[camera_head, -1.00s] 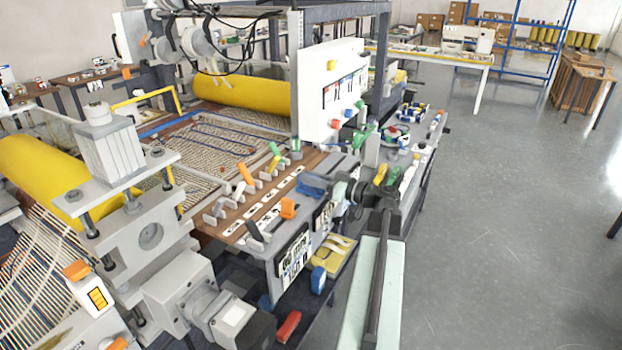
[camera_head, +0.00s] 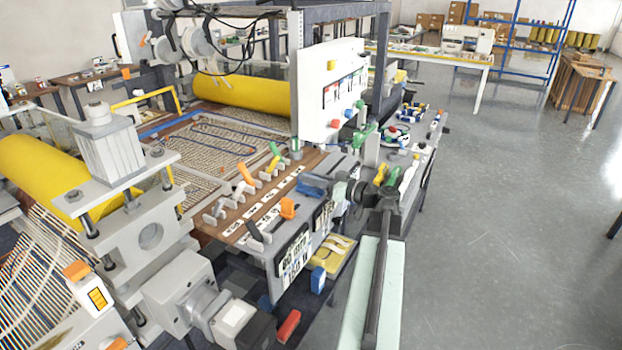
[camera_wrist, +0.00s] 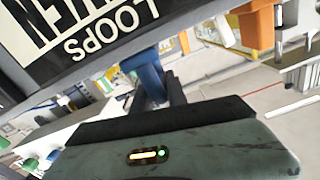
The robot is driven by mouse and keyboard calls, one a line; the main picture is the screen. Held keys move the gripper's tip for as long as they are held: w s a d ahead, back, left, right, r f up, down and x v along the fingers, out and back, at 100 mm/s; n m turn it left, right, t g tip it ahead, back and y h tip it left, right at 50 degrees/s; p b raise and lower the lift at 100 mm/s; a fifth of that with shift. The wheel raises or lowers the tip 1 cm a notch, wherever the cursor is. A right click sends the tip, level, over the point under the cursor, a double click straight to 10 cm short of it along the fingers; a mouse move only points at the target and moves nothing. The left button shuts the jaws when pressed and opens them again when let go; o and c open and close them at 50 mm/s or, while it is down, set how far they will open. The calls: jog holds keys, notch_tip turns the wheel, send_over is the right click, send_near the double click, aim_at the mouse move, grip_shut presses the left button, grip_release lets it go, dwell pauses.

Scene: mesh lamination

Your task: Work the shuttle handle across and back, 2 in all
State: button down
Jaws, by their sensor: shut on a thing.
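My gripper (camera_head: 330,190) is at the right edge of the brown wooden table top, at the end of my dark arm. It is shut on a blue handle (camera_head: 311,187), which I take to be the shuttle handle. In the wrist view the blue handle (camera_wrist: 147,74) stands just beyond the dark edge of my gripper, below the sign that reads LOOPS (camera_wrist: 105,38).
An orange-topped lever (camera_head: 288,208) stands left of and nearer than my gripper. More levers (camera_head: 246,174) line the table. A white control panel (camera_head: 325,95) rises behind. A yellow roller (camera_head: 240,90) lies at the back. Open grey floor (camera_head: 500,220) is on the right.

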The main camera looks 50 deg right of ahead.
jog(key=w+d, duration=0.2)
jog(key=d, duration=0.6)
jog(key=w+d, duration=0.2)
jog(key=d, duration=0.6)
jog(key=w+d, duration=0.2)
jog(key=d, duration=0.6)
jog(key=shift+r, duration=0.1)
jog(key=shift+d, duration=0.1)
jog(key=c, duration=1.4)
grip_release()
jog(key=shift+o, duration=0.2)
jog(key=v, duration=0.7)
jog(key=shift+s, duration=0.4)
